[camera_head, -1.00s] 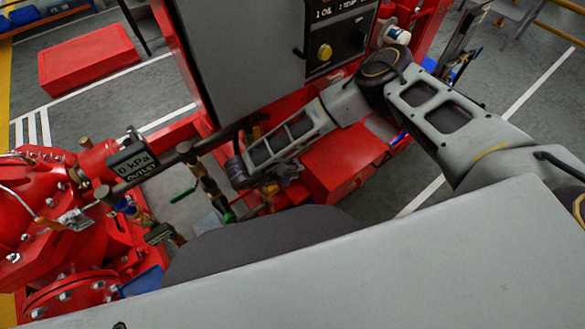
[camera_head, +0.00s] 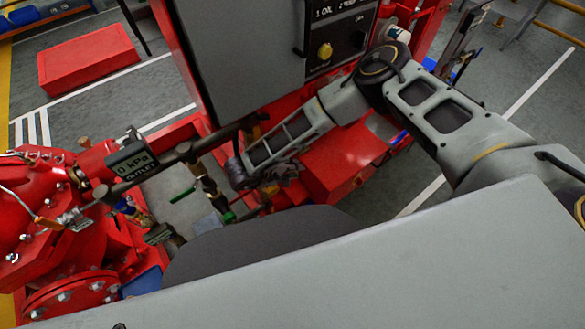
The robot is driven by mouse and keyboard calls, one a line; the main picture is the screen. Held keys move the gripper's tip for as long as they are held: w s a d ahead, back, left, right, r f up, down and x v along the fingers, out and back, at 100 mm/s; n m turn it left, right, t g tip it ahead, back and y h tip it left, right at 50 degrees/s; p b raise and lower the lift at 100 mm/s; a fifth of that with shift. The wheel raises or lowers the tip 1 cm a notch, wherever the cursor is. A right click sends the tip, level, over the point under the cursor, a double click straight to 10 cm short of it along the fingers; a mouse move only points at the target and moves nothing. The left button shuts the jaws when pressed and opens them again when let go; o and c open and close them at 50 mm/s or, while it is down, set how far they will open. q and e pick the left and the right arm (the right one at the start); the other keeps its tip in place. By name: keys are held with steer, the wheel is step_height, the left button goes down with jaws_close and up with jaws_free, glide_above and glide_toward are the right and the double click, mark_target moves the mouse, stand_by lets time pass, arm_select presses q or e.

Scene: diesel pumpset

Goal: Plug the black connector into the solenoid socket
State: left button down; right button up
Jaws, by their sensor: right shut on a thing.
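My right arm comes in from the right and bends down at the elbow. My right gripper (camera_head: 287,173) is at the end of the forearm, low in front of the red machine base. It is shut on the black connector, which is too small and dark there to make out apart from the fingers. I cannot pick out the solenoid socket among the dark pipes and fittings left of the gripper. My left gripper is not in view.
A grey control cabinet (camera_head: 243,55) stands right behind the forearm. A red pump (camera_head: 40,210) with an outlet gauge box (camera_head: 132,160) is at the left. A pipe with valves (camera_head: 205,180) runs close left of the gripper. A red box (camera_head: 340,160) sits below the forearm.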

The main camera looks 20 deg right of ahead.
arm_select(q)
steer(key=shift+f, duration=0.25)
arm_select(e)
steer(key=shift+w+a, duration=0.15)
steer(key=shift+w, duration=0.3)
arm_select(q)
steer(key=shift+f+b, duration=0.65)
steer(key=shift+b, duration=0.25)
arm_select(e)
steer(key=shift+w+a+r, duration=0.1)
steer(key=shift+w+a, duration=0.1)
steer(key=shift+w, duration=0.35)
steer(key=shift+w+a, duration=0.15)
steer(key=shift+w, duration=0.35)
steer(key=o, duration=1)
steer(key=shift+c, duration=0.2)
steer(key=shift+a, duration=0.1)
steer(key=v, duration=0.7)
steer(key=shift+s+a+r, duration=0.1)
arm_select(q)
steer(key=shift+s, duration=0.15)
arm_select(e)
steer(key=shift+s, duration=0.1)
stand_by(0.3)
